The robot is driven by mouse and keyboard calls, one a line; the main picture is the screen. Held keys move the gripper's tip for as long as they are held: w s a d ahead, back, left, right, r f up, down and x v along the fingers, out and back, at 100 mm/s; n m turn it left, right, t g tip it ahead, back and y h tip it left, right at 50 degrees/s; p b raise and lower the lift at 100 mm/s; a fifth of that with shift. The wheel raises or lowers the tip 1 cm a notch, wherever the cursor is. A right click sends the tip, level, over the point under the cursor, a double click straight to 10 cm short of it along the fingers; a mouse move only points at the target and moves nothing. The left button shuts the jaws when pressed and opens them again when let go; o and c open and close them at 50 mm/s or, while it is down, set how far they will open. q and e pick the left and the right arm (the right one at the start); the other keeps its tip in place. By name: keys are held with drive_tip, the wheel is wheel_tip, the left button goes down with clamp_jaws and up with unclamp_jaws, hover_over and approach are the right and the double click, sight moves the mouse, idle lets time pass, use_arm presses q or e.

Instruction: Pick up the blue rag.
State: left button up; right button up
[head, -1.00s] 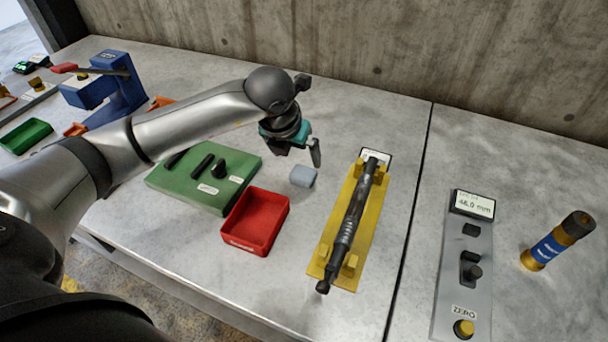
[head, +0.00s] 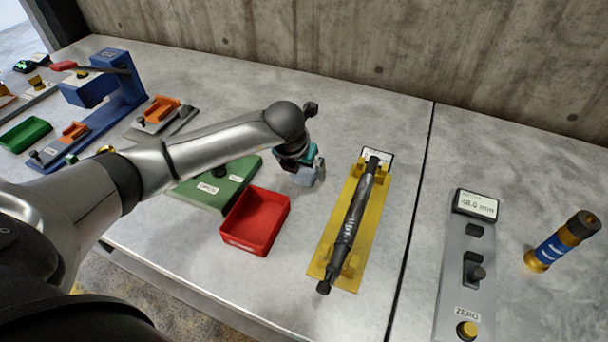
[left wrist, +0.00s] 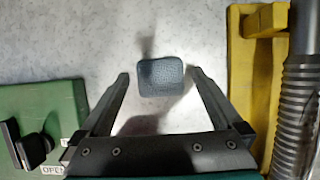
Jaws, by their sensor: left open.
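The blue rag (left wrist: 160,77) is a small, grey-blue, textured square on the grey tabletop in the left wrist view. It lies just past and between the fingertips of my left gripper (left wrist: 163,78), which are apart on either side of it with nothing held. In the head view, my left gripper (head: 305,180) is low over the table, right behind the red tray. There the rag (head: 306,178) is mostly hidden by the gripper. My right gripper does not show.
A red tray (head: 229,238) stands in front of the gripper. A green panel (head: 190,191) is to its left. A yellow stand (head: 369,226) holding a dark rod (head: 353,220) is close on its right. A concrete wall (head: 350,45) runs behind the table.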

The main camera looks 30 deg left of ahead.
sight(303, 173)
use_arm(q)
drive_tip(key=c, duration=1.3)
wheel_tip(303, 173, up, 20)
drive_tip(key=p, duration=0.1)
drive_tip(key=shift+p, duration=0.4)
